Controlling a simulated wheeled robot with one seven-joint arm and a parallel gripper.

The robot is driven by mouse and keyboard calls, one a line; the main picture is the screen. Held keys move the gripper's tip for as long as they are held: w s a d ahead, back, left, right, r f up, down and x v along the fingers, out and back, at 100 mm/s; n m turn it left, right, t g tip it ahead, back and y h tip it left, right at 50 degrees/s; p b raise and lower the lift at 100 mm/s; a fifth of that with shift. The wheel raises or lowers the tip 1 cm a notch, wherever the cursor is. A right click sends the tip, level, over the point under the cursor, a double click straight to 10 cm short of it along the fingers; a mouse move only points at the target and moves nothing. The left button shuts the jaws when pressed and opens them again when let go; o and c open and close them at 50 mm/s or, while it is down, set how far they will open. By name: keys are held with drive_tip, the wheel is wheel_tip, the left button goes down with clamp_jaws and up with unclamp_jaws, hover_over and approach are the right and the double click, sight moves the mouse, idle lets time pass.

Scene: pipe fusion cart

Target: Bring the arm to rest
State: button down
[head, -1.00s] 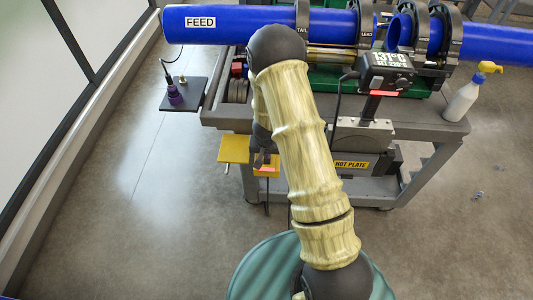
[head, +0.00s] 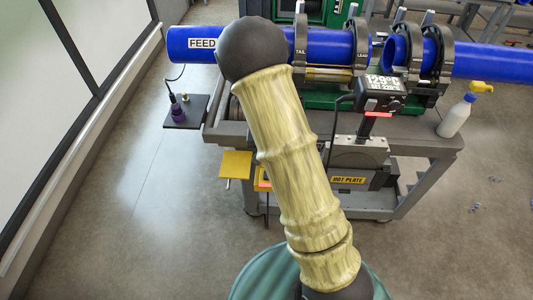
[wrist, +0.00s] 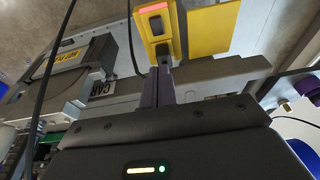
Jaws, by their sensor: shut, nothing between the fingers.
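My arm, in mottled yellow sleeves with a dark elbow, rises through the middle of the head view and hides my gripper there. In the wrist view my gripper (wrist: 158,84) shows as two dark purple fingers pressed together, shut and empty. Beyond its tips in that picture is a yellow box (wrist: 157,24) with a dark switch and a red light. I cannot tell the gap between tips and box. In the head view most of this box is hidden behind my arm.
The grey cart (head: 424,146) carries blue pipes (head: 342,47) in clamps, a temperature display (head: 386,84) and a spray bottle (head: 456,116). A yellow plate (head: 236,164) and a dark side shelf (head: 184,111) stick out at its left. The floor at left is clear.

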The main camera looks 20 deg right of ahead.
idle(0.5)
drive_tip(key=s+r+n+y, duration=0.1)
drive_tip(key=s+r+n, duration=0.2)
drive_tip(key=s+r, duration=1.1)
drive_tip(key=s, duration=0.4)
drive_tip(key=shift+s+a+r+n, duration=0.2)
drive_tip(key=shift+a+r+n, duration=0.2)
drive_tip(key=c, duration=2.2)
unclamp_jaws()
drive_tip(key=c, duration=1.2)
unclamp_jaws()
drive_tip(key=w+d+f+m+g+b, duration=0.1)
drive_tip(key=w+f+m+b, duration=0.1)
drive_tip(key=w+f, duration=0.4)
drive_tip(key=w+d+f+m+g+b, duration=0.1)
drive_tip(key=w+f+b, duration=0.4)
drive_tip(key=w, duration=1)
drive_tip(key=shift+w+f+m+g+b, duration=0.3)
drive_tip(key=shift+f+m+g, duration=0.1)
drive_tip(key=shift+f, duration=0.45)
